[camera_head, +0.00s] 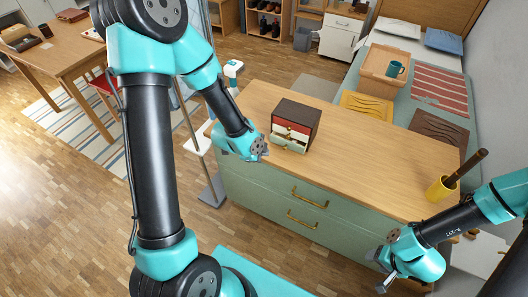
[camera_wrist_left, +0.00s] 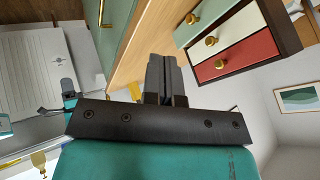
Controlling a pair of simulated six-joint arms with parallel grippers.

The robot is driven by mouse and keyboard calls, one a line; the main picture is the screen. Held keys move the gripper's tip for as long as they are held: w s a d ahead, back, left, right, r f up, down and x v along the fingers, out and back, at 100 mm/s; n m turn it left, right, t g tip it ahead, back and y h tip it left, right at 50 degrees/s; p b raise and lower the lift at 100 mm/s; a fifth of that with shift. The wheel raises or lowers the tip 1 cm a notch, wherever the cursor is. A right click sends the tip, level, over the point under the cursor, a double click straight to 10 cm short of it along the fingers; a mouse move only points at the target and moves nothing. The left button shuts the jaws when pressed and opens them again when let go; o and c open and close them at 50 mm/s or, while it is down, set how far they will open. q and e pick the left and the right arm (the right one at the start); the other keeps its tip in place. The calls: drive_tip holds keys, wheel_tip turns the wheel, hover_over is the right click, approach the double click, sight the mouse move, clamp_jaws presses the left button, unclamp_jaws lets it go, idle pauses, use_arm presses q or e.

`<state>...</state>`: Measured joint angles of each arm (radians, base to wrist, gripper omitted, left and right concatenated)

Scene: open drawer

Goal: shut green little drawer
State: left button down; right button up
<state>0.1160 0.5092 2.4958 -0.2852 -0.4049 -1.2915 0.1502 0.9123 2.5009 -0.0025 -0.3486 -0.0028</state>
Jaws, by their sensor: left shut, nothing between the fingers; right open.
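A small dark brown drawer box (camera_head: 302,112) stands on the wooden counter. It has a red drawer (camera_head: 291,129), a cream drawer and, at the bottom, a green drawer (camera_head: 289,145) that sticks out of the box. In the left wrist view the box appears upside down, with the green drawer front (camera_wrist_left: 209,14) at the top, standing further out than the red one (camera_wrist_left: 241,59). My left gripper (camera_head: 264,151) is shut and empty, close in front and to the left of the green drawer; its fingers (camera_wrist_left: 162,73) show no contact. My right gripper (camera_head: 384,284) is open and empty, low at the counter's front right.
The counter (camera_head: 355,150) is clear right of the box. Trays, mats and a wooden crate (camera_head: 390,68) lie behind. Large green drawers (camera_head: 300,197) form the counter's front.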

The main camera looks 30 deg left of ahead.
use_arm(q)
drive_tip(key=shift+w+a+m+g+h, duration=0.2)
drive_tip(key=shift+a+m+g+h, duration=0.05)
drive_tip(key=shift+a+m, duration=0.3)
drive_tip(key=shift+w+a+m+g+h, duration=0.15)
drive_tip(key=shift+a+m+g+h, duration=0.1)
drive_tip(key=shift+a+m, duration=0.25)
drive_tip(key=x, duration=0.9)
drive_tip(key=shift+w+f, duration=0.1)
drive_tip(key=shift+f, duration=0.05)
drive_tip(key=w, duration=0.3)
drive_tip(key=shift+d+f, duration=0.2)
drive_tip(key=shift+d, duration=0.15)
drive_tip(key=shift+w, duration=0.65)
